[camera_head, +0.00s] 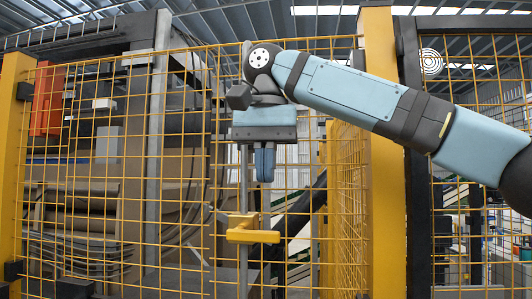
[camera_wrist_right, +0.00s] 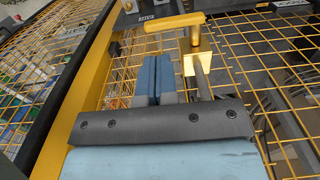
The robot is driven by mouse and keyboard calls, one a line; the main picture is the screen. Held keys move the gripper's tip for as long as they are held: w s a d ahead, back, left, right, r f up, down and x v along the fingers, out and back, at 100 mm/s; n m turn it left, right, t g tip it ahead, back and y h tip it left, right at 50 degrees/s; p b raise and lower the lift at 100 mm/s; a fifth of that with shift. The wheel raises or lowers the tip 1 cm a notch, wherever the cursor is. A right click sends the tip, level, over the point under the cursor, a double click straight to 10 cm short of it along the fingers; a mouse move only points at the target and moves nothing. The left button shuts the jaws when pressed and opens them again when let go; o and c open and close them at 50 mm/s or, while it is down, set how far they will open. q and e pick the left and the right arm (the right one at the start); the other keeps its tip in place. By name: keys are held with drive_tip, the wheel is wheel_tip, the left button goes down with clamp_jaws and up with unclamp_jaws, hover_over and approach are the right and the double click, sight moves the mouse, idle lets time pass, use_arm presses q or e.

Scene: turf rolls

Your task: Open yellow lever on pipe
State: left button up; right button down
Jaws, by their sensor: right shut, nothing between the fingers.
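The yellow lever (camera_head: 252,236) is in the middle of the head view, on a thin grey upright pipe (camera_head: 244,190) in front of the yellow mesh. In the right wrist view the lever (camera_wrist_right: 161,34) lies near the top, beyond my fingers, with the grey pipe (camera_wrist_right: 202,76) to the right of them. My right gripper (camera_head: 264,178) points down above the lever, apart from it. Its two blue fingers (camera_wrist_right: 155,80) are together and empty. My left gripper is in neither view.
A yellow mesh fence (camera_head: 100,200) stands behind the lever, with a thick yellow post (camera_head: 383,190) to the right. Machinery and stacked sheets (camera_head: 75,250) stand behind the mesh at left. The space between my right fingers and the lever looks clear.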

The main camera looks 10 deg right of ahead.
sight(255, 234)
wheel_tip(255, 234, down, 6)
drive_tip(key=shift+w+r, duration=0.1)
drive_tip(key=shift+f, duration=0.65)
